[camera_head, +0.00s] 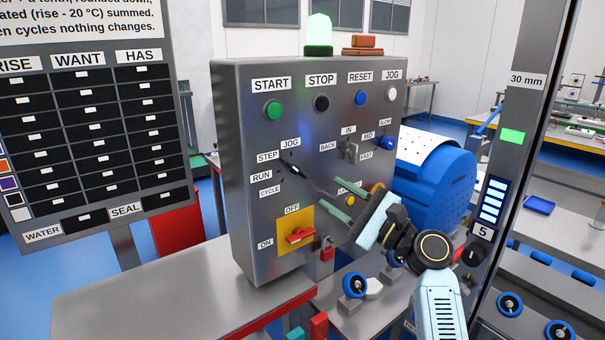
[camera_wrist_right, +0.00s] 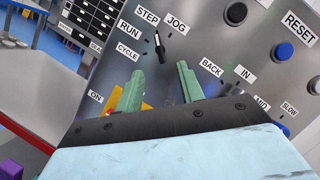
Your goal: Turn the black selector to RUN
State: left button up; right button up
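The black selector (camera_head: 293,169) is on the grey panel, among the labels JOG, STEP, RUN and CYCLE. In the right wrist view the selector (camera_wrist_right: 159,47) shows a white mark at its upper end, on the STEP and JOG side; exactly which label it points at is hard to tell. The RUN label (camera_wrist_right: 129,31) is left of it in that view. My right gripper (camera_head: 322,199) is open and empty in front of the panel. Its two green fingers (camera_wrist_right: 160,72) are spread just below the selector in the wrist view, apparently apart from it. My left gripper is out of view.
A red switch on a yellow plate (camera_head: 295,237) and a red padlock (camera_head: 327,251) are low on the panel. START, STOP, RESET and JOG buttons line its top. A second selector (camera_head: 352,150) is to the right. A blue drum (camera_head: 436,178) stands behind.

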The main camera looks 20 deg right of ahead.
aim_at(301, 174)
jog(key=x, duration=0.9)
jog(key=shift+w+a+p, duration=0.15)
jog(key=shift+w+p, duration=0.05)
jog(key=shift+p, duration=0.2)
jog(key=shift+c, duration=0.5)
grip_shut()
